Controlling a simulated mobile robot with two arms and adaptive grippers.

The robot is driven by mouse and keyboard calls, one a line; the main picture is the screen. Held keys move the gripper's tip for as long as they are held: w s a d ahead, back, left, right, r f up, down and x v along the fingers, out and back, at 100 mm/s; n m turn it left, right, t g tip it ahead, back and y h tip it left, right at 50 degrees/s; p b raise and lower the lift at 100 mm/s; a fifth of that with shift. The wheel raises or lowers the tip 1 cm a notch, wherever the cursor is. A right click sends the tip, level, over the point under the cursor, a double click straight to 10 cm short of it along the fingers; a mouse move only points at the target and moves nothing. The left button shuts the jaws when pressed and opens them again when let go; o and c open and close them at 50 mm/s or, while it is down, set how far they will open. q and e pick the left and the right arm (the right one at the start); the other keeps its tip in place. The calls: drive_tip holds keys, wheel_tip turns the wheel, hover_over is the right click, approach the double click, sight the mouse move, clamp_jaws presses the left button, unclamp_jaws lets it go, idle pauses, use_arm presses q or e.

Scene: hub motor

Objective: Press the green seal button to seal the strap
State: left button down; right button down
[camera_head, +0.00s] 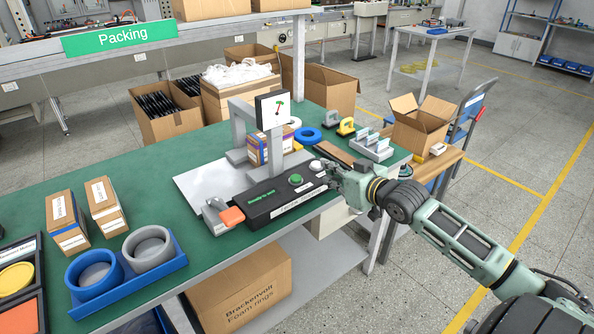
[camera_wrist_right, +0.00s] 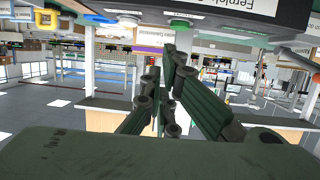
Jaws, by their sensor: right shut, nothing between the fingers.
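The green seal button (camera_head: 296,179) sits on top of a black control box (camera_head: 262,204) at the front edge of the green bench. A white button (camera_head: 316,165) is to its right on the same box. A small carton (camera_head: 259,150) stands behind the box, under the grey frame; I cannot make out a strap on it. My right gripper (camera_head: 323,178) is shut and empty, at the right end of the box, close to the white button and right of the green one. The green button also shows at the top of the right wrist view (camera_wrist_right: 180,23), apart from the fingers. My left gripper is not in view.
An orange-topped part (camera_head: 232,216) is at the box's left end. A screen on a post (camera_head: 272,109) rises behind it. Blue and grey rings (camera_head: 148,249) and small cartons (camera_head: 70,220) stand on the left of the bench. An open carton (camera_head: 420,122) is at the right.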

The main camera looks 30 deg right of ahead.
drive_tip(key=shift+n+t, duration=0.3)
drive_tip(key=r, duration=0.1)
drive_tip(key=a+r, duration=0.2)
drive_tip(key=shift+w+r, duration=0.2)
drive_tip(key=shift+r, duration=0.1)
drive_tip(key=shift+w, duration=0.1)
hover_over(300, 182)
wheel_tip(300, 182, down, 6)
drive_tip(key=shift+r+p, duration=0.2)
drive_tip(key=shift+p, duration=0.15)
drive_tip(key=shift+f, duration=0.5)
